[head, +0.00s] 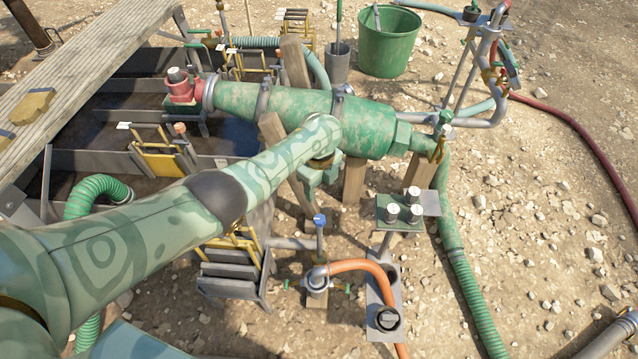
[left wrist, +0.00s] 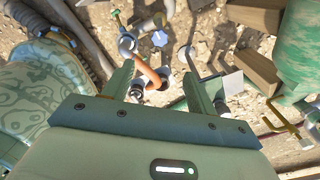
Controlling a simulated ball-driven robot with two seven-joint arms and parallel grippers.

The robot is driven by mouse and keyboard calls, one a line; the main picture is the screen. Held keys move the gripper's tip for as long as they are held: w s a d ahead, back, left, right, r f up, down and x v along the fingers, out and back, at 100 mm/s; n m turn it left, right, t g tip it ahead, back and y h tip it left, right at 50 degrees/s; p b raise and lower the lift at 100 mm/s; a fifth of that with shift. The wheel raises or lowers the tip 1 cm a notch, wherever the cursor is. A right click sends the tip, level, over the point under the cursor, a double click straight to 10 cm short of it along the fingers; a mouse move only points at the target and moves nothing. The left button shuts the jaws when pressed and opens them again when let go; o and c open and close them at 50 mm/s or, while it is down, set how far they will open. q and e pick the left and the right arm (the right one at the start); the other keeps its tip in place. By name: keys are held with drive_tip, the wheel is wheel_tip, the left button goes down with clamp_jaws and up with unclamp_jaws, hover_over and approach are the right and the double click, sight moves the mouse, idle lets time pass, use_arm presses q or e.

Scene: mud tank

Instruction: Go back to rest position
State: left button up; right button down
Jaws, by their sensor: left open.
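My left arm, green with a swirl pattern, crosses the head view from the lower left to the middle. My left gripper (head: 318,178) is at its end, partly hidden under the wrist, in front of the large green cylinder (head: 375,128). In the left wrist view my left gripper (left wrist: 158,72) has its two fingers apart, with nothing held between them. Beyond the fingers show an orange hose (left wrist: 150,75) and dark fittings. My right gripper is in neither view.
A post with silver knobs (head: 400,208) and an orange hose (head: 365,266) stand below the gripper. Wooden posts (head: 354,181) prop the cylinder. A tank with gates and a plank (head: 85,65) lies left. A green bucket (head: 388,45) stands behind. Stony ground at right is fairly open.

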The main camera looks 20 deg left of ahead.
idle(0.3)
